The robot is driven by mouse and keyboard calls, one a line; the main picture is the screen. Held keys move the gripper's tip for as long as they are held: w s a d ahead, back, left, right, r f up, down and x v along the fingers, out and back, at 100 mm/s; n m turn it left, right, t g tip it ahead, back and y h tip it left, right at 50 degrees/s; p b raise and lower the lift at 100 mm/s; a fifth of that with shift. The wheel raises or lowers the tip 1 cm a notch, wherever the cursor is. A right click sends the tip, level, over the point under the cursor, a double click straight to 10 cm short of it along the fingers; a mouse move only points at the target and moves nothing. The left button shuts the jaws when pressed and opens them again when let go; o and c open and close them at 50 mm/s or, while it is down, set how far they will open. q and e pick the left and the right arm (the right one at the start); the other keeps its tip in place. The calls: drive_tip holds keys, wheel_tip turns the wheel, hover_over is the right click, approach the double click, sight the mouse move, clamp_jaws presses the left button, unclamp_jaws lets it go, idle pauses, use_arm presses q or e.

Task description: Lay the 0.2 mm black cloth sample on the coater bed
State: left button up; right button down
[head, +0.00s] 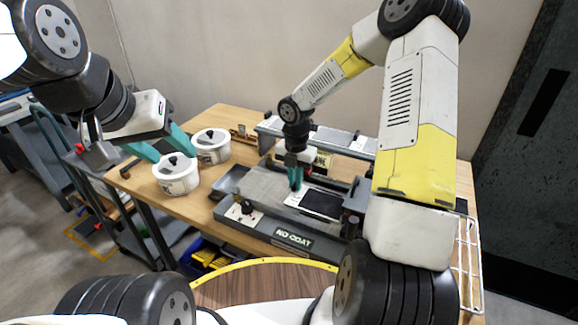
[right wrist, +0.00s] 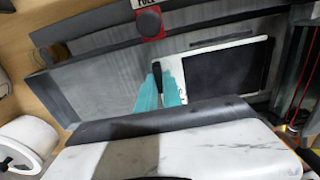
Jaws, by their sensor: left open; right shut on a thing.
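The cloth sample is a black panel on a white card (head: 319,203). It lies flat on or just above the grey coater bed (head: 262,184); I cannot tell whether it touches. In the right wrist view the black sample (right wrist: 225,68) is over the right part of the bed (right wrist: 100,92). My right gripper (head: 295,180) points down and is shut at the left end of the card, on a small dark tab (right wrist: 157,78).
Two white lidded tubs (head: 177,175) (head: 211,146) stand left of the coater on the wooden table (head: 225,117). A grey rail (head: 335,139) runs behind the bed. A white wire rack (head: 467,262) hangs at the right edge. A blue bin (head: 205,257) sits below the table.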

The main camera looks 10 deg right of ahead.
drive_tip(key=c, duration=1.4)
unclamp_jaws()
drive_tip(key=shift+f, duration=0.1)
wheel_tip(320, 180, up, 8)
drive_tip(key=shift+f, duration=0.1)
drive_tip(key=s+d+r+m+t+y, duration=0.2)
drive_tip(key=s+r+m+t, duration=0.4)
drive_tip(key=s+r+m, duration=1.5)
drive_tip(key=s+m, duration=0.1)
drive_tip(key=m, duration=0.6)
drive_tip(key=shift+s+d+r+m, duration=0.15)
drive_tip(key=shift+d+m, duration=0.15)
drive_tip(key=shift+d, duration=0.1)
